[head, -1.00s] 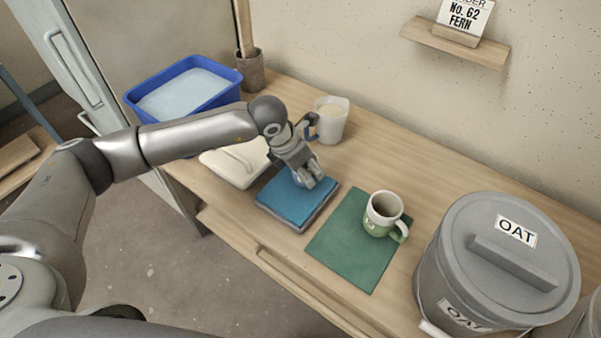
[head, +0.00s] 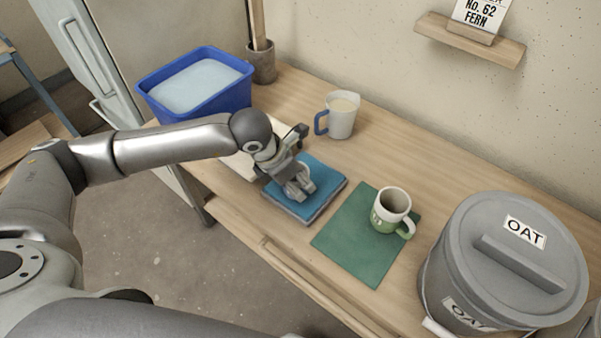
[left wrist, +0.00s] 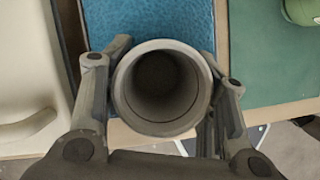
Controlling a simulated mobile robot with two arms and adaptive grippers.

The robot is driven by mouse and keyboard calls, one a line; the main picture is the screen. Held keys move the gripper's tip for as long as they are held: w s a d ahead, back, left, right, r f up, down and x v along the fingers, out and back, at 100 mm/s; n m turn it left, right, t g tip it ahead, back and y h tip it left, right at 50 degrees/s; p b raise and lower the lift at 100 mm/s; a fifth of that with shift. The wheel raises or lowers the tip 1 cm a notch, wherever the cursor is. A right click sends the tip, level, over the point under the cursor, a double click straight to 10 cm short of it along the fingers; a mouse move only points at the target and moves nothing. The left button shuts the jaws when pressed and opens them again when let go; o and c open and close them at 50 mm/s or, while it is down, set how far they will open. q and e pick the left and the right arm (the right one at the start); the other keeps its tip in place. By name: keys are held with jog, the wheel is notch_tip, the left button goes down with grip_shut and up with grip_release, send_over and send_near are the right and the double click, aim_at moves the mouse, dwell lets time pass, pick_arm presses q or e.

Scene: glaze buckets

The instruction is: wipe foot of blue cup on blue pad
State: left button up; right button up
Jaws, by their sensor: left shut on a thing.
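My left gripper (head: 298,190) is over the blue pad (head: 325,171). In the left wrist view its fingers are shut around a round cup (left wrist: 161,88), and I look into its dark, empty inside past a pale grey rim. The cup's outer colour is hidden there, and its foot is out of sight. In the head view the fingers cover the cup almost wholly. The blue pad also shows in the left wrist view (left wrist: 150,20), behind the cup. I cannot tell whether the foot touches the pad. My right gripper is not in view.
A green mat (head: 350,252) lies right of the pad, with a white-and-green mug (head: 390,212) on it. A white jug with a blue handle (head: 342,118) stands behind. A blue tub (head: 200,108) is at the back left; a grey OAT bucket (head: 500,270) fills the right.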

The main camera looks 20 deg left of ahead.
pick_arm(q)
jog(key=shift+s+f, duration=0.15)
jog(key=shift+r+p, duration=0.3)
jog(key=shift+r, duration=0.15)
notch_tip(320, 180, up, 5)
jog(key=p, duration=0.2)
jog(key=shift+r+p, duration=0.15)
jog(key=shift+p, duration=0.2)
jog(key=shift+r, duration=0.5)
